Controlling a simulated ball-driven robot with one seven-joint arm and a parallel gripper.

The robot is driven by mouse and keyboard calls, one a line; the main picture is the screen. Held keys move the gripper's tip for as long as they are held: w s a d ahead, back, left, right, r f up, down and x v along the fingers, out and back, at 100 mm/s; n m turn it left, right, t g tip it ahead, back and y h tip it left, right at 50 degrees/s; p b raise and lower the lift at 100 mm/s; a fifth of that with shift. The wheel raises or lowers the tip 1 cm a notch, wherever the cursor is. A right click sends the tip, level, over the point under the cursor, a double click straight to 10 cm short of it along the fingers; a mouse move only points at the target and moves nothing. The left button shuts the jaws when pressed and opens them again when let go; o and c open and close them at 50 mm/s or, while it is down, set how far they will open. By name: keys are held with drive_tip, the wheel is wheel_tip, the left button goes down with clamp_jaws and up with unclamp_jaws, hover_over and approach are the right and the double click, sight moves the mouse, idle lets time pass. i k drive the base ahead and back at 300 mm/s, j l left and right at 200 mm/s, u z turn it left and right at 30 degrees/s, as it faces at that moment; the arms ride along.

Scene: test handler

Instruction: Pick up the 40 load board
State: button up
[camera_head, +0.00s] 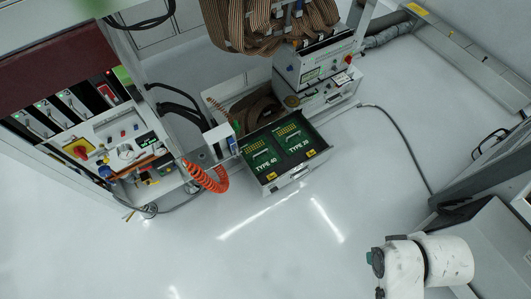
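The 40 load board (262,153) is a dark green board marked "TYPE 40" with a pale handle. It lies in the left half of an open drawer (291,177) near the middle of the head view. A similar board marked "TYPE 28" (293,137) lies right beside it on the right. White links of my arm show at the lower right, well apart from the drawer. My gripper's fingers do not show.
The drawer juts from a white test handler (312,66) with thick brown cable bundles (270,22) above. A control panel with an orange coiled hose (207,180) stands at left. A grey cable (405,140) runs across the floor at right. The floor before the drawer is clear.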

sight(261, 155)
drive_tip(key=i+u, duration=0.3)
drive_tip(key=i, duration=0.2)
drive_tip(key=i+l+u, duration=0.1)
drive_tip(key=i+u, duration=0.2)
drive_tip(key=i, duration=0.2)
drive_tip(key=i+l+u, duration=0.2)
drive_tip(key=i+u, duration=0.15)
drive_tip(key=i, duration=0.1)
